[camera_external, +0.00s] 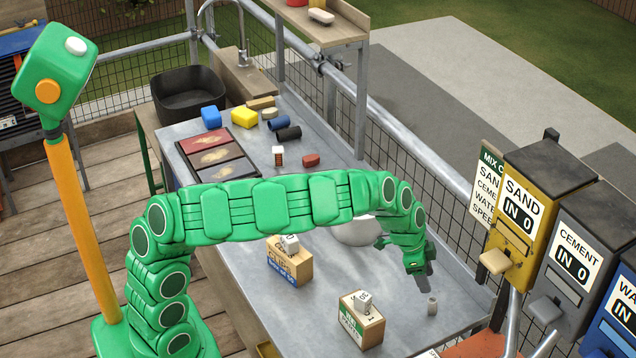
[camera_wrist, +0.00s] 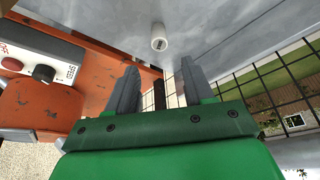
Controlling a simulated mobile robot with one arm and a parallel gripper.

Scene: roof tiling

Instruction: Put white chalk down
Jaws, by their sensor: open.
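The white chalk (camera_external: 432,305) is a short pale cylinder standing on the grey metal table (camera_external: 395,262), near its right end. My gripper (camera_external: 426,282) is open and empty, just above and slightly left of the chalk in the outside view. In the wrist view the two grey fingers of my gripper (camera_wrist: 159,72) are spread apart with nothing between them. The chalk appears clear of both fingers.
Two small boxes, one labelled blue (camera_external: 290,262) and one green (camera_external: 362,320), stand on the table to the left. Sand (camera_external: 518,205) and cement (camera_external: 575,255) dispensers stand at right. An orange machine with a speed knob (camera_wrist: 43,73) adjoins the table edge.

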